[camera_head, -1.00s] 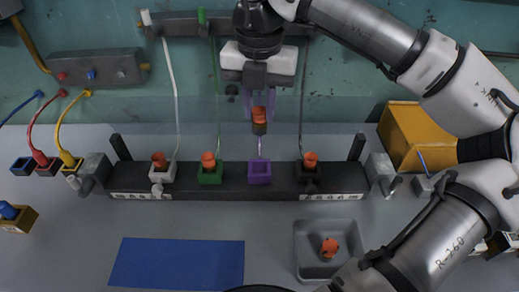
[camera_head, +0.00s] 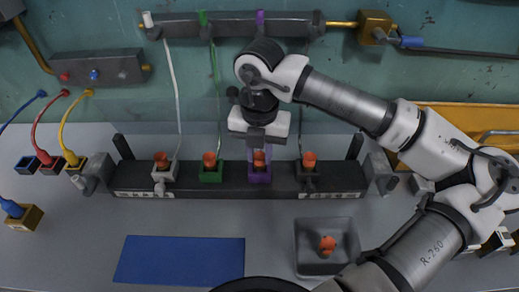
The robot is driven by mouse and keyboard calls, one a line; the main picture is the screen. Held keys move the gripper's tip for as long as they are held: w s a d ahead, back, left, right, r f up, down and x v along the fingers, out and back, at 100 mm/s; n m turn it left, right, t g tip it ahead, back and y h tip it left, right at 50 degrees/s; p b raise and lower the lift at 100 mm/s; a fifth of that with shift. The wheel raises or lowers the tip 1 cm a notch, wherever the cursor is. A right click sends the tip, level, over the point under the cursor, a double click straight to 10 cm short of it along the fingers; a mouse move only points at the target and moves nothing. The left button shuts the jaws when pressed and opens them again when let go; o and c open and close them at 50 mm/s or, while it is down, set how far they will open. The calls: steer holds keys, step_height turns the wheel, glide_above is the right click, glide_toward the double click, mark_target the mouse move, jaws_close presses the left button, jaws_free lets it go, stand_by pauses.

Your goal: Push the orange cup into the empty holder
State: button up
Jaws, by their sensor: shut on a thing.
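My gripper (camera_head: 259,149) points down above the purple holder (camera_head: 259,176) in the dark rack. It is shut on the orange cup (camera_head: 259,158), which sits at the mouth of the purple holder. How deep the cup is seated cannot be told. The white, green and dark holders each have an orange cup: the white holder's cup (camera_head: 161,159), the green holder's cup (camera_head: 209,160) and the dark holder's cup (camera_head: 309,159).
A grey tray (camera_head: 300,240) with another orange piece (camera_head: 327,244) stands at front right. A blue mat (camera_head: 180,262) lies at front left. Thin tubes hang from the top rail (camera_head: 230,22) behind the rack. The yellow box (camera_head: 465,120) stands at right.

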mark_target(260, 156)
steer(key=shift+f, duration=0.2)
steer(key=o, duration=1)
steer(key=shift+r, duration=0.1)
steer(key=shift+r, duration=0.2)
step_height(260, 156, up, 12)
steer(key=shift+f+b, duration=0.1)
steer(key=shift+b, duration=0.7)
